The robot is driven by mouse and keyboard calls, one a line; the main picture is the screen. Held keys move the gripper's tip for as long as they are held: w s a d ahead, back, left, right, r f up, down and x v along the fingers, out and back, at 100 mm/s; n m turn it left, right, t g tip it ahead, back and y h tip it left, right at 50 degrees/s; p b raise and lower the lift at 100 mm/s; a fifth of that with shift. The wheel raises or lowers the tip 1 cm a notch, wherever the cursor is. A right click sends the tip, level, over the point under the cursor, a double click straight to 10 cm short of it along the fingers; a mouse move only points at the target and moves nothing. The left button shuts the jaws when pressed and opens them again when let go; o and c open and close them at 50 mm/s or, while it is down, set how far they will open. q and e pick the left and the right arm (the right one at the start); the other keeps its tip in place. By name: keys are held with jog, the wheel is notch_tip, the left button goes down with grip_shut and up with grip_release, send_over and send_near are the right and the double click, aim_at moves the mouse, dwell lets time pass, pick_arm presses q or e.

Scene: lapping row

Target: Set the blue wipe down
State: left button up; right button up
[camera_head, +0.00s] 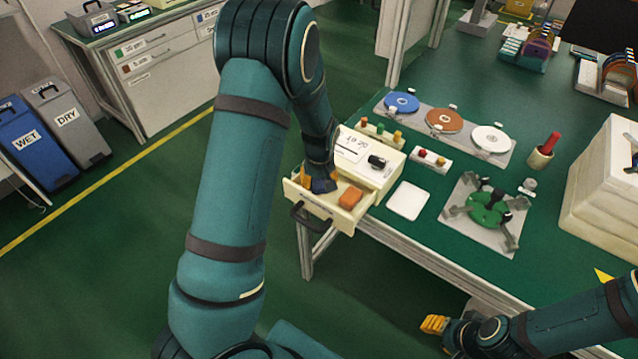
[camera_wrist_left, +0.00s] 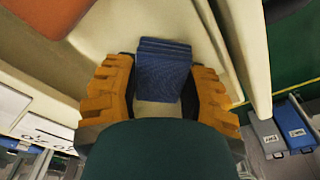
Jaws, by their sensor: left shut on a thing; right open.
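The blue wipe (camera_wrist_left: 163,72) is a small folded dark blue cloth between the orange fingers of my left gripper (camera_wrist_left: 165,92) in the left wrist view. My left gripper (camera_head: 320,182) is shut on it and is down inside the open drawer (camera_head: 318,207) of the cream box, seen in the head view. Whether the wipe touches the drawer floor I cannot tell. An orange block (camera_head: 350,197) lies in the same drawer, to the right of the gripper. My right gripper (camera_head: 433,324) is open and empty in front of the bench, at the lower right.
The cream drawer box (camera_head: 372,163) stands at the bench's left end. A white pad (camera_head: 408,200), a fixture with a green disc (camera_head: 488,208) and a plate with blue, brown and white discs (camera_head: 446,121) are on the green bench. The floor left of the drawer is clear.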

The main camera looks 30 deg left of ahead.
aim_at(320, 185)
pick_arm(q)
jog(key=shift+f, duration=0.25)
jog(key=o, duration=0.7)
jog(key=shift+c, duration=0.2)
jog(key=shift+r, duration=0.2)
notch_tip(320, 185, up, 12)
jog(key=s+d+p, duration=0.1)
jog(key=p, duration=0.2)
jog(key=shift+p, duration=0.3)
jog(key=shift+f, duration=0.15)
